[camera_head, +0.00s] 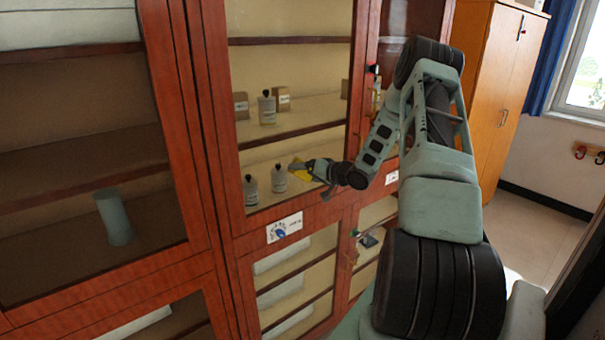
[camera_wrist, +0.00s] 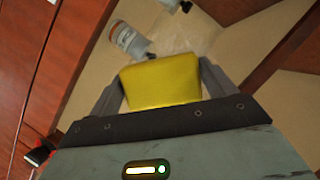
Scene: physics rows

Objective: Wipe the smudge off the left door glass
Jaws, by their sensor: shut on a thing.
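My gripper (camera_head: 306,167) is shut on a yellow sponge (camera_wrist: 162,82), whose yellow edge also shows in the head view (camera_head: 302,175). The gripper is in front of the lower part of the glass door (camera_head: 290,62) in the middle of the head view. Whether the sponge touches the glass I cannot tell. In the wrist view a pale, hazy patch (camera_wrist: 192,34), which looks like the smudge, lies just beyond the sponge's far edge. The sponge may hide part of it. I cannot make out the smudge in the head view.
Behind the glass stand several bottles (camera_head: 267,108) and small boxes (camera_head: 283,98) on shelves. Another glazed section with a pale cylinder (camera_head: 114,216) is at the left. A white label (camera_head: 284,228) is on the frame below the door. A wooden cabinet (camera_head: 500,90) stands at the right.

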